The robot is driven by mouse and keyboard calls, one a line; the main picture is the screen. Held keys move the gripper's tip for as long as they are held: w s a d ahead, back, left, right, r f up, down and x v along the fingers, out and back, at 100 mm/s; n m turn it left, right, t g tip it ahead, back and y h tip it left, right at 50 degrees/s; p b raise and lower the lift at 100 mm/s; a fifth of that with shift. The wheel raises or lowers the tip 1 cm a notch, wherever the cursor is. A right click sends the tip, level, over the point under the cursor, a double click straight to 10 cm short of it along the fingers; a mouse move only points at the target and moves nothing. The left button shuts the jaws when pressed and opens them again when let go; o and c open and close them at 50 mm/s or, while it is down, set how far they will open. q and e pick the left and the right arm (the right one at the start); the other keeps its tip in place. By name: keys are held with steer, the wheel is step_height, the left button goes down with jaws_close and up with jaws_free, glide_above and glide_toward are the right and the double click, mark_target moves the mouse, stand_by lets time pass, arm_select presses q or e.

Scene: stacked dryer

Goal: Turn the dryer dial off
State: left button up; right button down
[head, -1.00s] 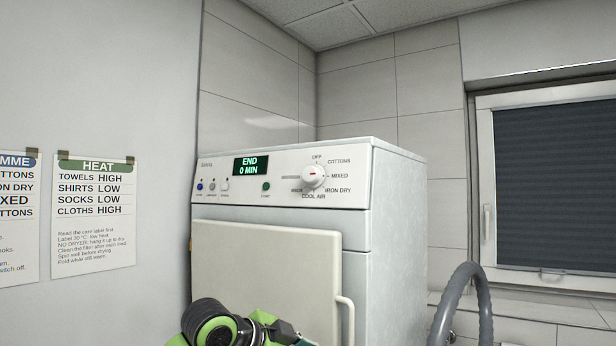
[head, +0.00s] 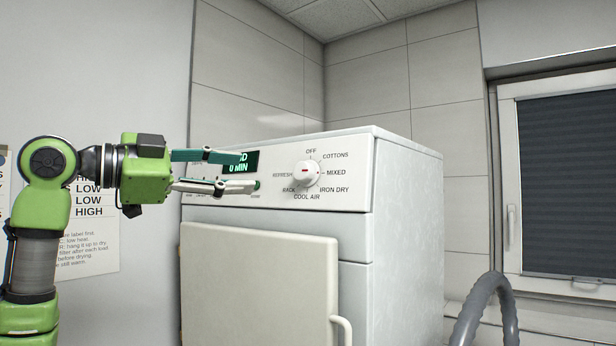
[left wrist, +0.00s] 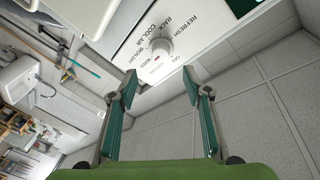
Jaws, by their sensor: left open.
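The white dryer dial (head: 308,173) is on the right part of the dryer's front panel, ringed by printed labels with OFF at the top. It carries a small red mark; which label it points to is hard to tell. The dial also shows in the left wrist view (left wrist: 158,48), beyond and between the fingertips. My left gripper (head: 252,171) is open and empty, left of the dial, with its fingers pointing right toward it. It appears apart from the dial. Its two fingers show in the left wrist view (left wrist: 158,85). My right gripper is not in view.
The dryer (head: 400,220) has a display (head: 240,167), partly hidden by my upper finger, reading 0 MIN. Its door (head: 258,280) is below the panel. A grey hose (head: 487,310) curves at the lower right. A window (head: 565,180) is behind, and a chart (head: 95,240) hangs left.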

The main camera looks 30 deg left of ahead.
arm_select(q)
steer(key=w, duration=0.1)
steer(key=p, duration=0.3)
glide_toward(299, 172)
steer(key=x, duration=0.6)
steer(key=shift+w+p, duration=0.25)
steer(key=shift+p, duration=0.15)
steer(key=shift+p+x, duration=0.35)
steer(key=shift+x, duration=0.5)
steer(key=shift+w+d, duration=0.15)
steer(key=shift+w, duration=0.05)
steer(key=shift+c, duration=0.7)
steer(key=c, duration=1)
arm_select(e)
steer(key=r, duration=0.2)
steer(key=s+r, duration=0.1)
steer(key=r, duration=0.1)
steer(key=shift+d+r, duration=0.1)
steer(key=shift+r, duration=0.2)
